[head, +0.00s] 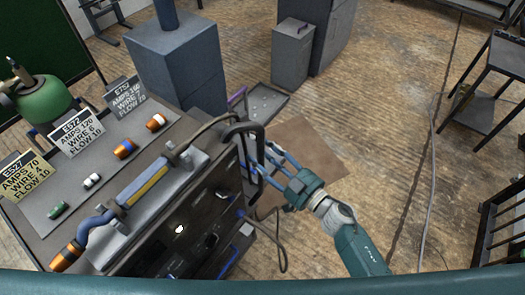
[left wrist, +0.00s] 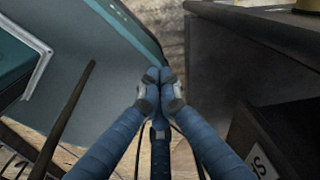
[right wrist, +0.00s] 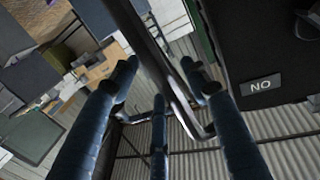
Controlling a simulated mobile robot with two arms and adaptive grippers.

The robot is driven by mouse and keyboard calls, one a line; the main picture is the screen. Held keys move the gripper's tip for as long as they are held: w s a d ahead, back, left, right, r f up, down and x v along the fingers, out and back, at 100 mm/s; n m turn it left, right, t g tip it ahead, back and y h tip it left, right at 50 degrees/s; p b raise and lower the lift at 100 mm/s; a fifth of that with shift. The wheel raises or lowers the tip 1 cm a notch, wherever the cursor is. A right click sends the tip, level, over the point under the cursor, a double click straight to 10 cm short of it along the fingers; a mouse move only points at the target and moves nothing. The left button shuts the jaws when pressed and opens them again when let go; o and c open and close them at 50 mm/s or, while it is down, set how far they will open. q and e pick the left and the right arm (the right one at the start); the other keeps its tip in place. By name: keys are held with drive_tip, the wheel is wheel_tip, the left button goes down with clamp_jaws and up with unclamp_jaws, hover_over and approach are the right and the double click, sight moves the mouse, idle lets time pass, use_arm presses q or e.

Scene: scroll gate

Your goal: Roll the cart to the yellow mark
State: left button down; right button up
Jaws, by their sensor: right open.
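The cart (head: 165,240) is a dark welding unit at the left of the head view, with a black looped handle (head: 241,128) on its right side. My right gripper (head: 268,160) is at this handle with its fingers spread. In the right wrist view the handle bar (right wrist: 150,45) runs between the open fingers (right wrist: 163,85); I cannot tell whether they touch it. My left gripper is outside the head view. In the left wrist view its fingertips (left wrist: 160,85) are together with nothing visible between them, beside a dark box-like body. I see no yellow mark.
The cart top carries label cards (head: 77,132), a torch (head: 140,190) and small coloured fittings. Grey cabinets (head: 180,60) and a small bin (head: 292,50) stand behind. A brown mat (head: 305,148) lies right of the cart. A cable (head: 432,190) crosses open floor, with a stand (head: 490,85) farther right.

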drive_tip(key=shift+w+a, duration=0.2)
drive_tip(key=shift+a, duration=0.05)
clamp_jaws()
